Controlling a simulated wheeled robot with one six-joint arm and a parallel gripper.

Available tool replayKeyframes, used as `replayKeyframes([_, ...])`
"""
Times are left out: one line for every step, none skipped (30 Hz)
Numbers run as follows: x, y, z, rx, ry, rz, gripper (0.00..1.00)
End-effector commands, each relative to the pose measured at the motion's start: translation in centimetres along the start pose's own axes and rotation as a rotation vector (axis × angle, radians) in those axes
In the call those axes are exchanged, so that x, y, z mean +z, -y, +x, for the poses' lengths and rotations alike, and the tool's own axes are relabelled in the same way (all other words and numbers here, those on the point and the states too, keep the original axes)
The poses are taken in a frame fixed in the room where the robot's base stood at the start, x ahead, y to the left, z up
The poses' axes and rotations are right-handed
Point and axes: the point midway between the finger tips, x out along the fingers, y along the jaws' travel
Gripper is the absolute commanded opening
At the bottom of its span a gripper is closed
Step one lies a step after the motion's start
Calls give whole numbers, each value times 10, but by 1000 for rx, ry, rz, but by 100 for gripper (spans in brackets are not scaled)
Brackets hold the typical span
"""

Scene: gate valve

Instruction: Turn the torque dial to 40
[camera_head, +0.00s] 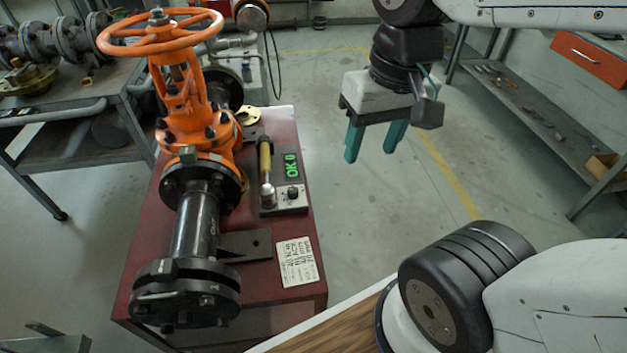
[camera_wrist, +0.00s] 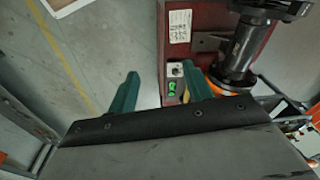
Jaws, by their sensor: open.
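The torque dial (camera_head: 293,193) is a small black knob on a grey panel beside the valve, on the red stand. It shows small in the wrist view (camera_wrist: 175,69). A green display (camera_head: 291,165) above it appears to read "OK 0". A torque wrench (camera_head: 265,172) with a yellow handle stands left of the display. My gripper (camera_head: 370,145) is open and empty, with green fingers pointing down, to the right of the stand and above the floor. In the wrist view my fingers (camera_wrist: 158,92) are spread, the right one partly over the stand's edge. The dial's setting is too small to read.
The orange gate valve (camera_head: 203,130) with its handwheel (camera_head: 160,33) stands tall left of the dial. A paper note (camera_head: 298,261) lies on the red stand (camera_head: 225,338). A shelf (camera_head: 530,110) is at the right. Open floor lies between.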

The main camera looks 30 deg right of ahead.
Motion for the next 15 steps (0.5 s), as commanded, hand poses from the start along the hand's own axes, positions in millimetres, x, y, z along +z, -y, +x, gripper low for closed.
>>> replayKeyframes([-13, 6, 7, -26, 20, 52, 50])
replayKeyframes([-22, 9, 11, -44, 29, 91, 50])
replayKeyframes([-34, 14, 18, -70, 42, 150, 50])
replayKeyframes([-44, 18, 24, -90, 52, 200, 50])
replayKeyframes([-54, 21, 30, -109, 62, 252, 50])
replayKeyframes([-68, 25, 39, -134, 77, 323, 50])
replayKeyframes([-79, 27, 46, -151, 85, 377, 50])
replayKeyframes([-89, 30, 53, -168, 96, 432, 50])
replayKeyframes([-102, 32, 64, -188, 111, 506, 50])
replayKeyframes([-112, 34, 72, -202, 122, 564, 50])
replayKeyframes([-122, 35, 81, -215, 133, 622, 50])
replayKeyframes([-135, 36, 94, -229, 147, 700, 50])
replayKeyframes([-144, 36, 104, -240, 158, 760, 50])
replayKeyframes([-153, 36, 115, -248, 171, 821, 50])
replayKeyframes([-165, 35, 129, -258, 185, 902, 50])
